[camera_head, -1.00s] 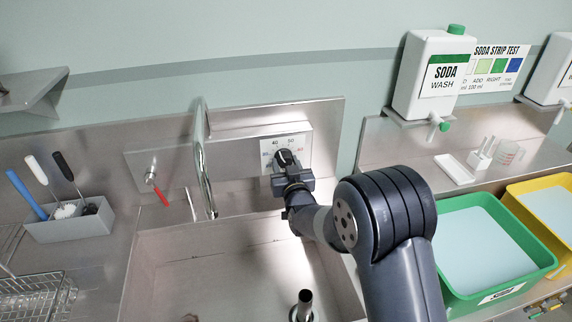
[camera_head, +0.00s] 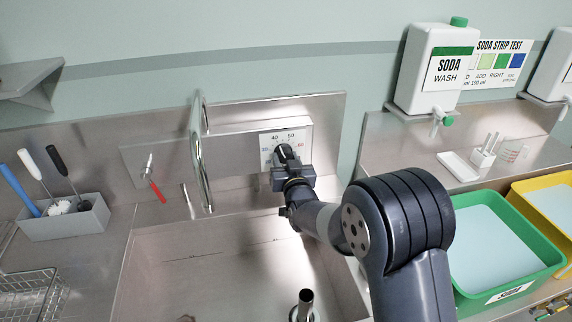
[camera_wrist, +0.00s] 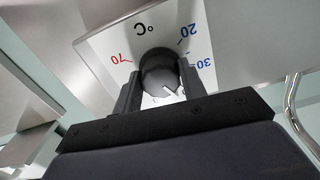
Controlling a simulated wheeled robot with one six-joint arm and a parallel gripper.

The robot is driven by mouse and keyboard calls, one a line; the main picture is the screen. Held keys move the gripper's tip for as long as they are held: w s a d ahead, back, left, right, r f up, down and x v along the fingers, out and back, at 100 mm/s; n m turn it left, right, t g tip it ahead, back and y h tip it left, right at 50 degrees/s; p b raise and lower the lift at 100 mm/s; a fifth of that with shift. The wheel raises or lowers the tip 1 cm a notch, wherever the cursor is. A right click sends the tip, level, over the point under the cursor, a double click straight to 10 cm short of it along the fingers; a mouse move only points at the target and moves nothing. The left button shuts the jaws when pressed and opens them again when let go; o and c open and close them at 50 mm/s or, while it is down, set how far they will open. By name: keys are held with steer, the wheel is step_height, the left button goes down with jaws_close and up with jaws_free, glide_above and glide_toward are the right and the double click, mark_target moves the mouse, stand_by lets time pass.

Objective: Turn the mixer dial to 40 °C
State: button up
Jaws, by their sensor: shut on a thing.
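The mixer dial is a round black knob (camera_wrist: 160,72) on a white °C plate (camera_wrist: 110,48), which is mounted on the steel wall panel. In the head view the plate (camera_head: 306,139) shows 40 and 50 along its top and a red number at its right. My gripper (camera_wrist: 161,88) is shut on the knob, one finger on each side; in the head view it (camera_head: 286,160) covers much of the knob. In the wrist view, upside down, a white pointer mark points to the lower right, beyond the 30. The numbers there are mostly hidden, so the exact reading is unclear.
A curved steel tap (camera_head: 197,160) and a red-handled lever (camera_head: 156,190) stand left of the dial, above the steel sink (camera_head: 220,270). A green tub (camera_head: 545,258) is right of my arm. A grey brush holder (camera_head: 65,222) stands at the left.

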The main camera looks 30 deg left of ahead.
steer(key=o, duration=1)
steer(key=shift+c, duration=0.2)
steer(key=b+v, duration=0.3)
steer(key=v, duration=0.7)
steer(key=shift+s+d, duration=0.25)
steer(key=shift+s, duration=0.05)
steer(key=shift+w, duration=0.1)
steer(key=p+x, duration=0.3)
steer(key=x, duration=0.8)
steer(key=shift+r, duration=0.1)
steer(key=shift+p, duration=0.7)
steer(key=shift+n, duration=0.3)
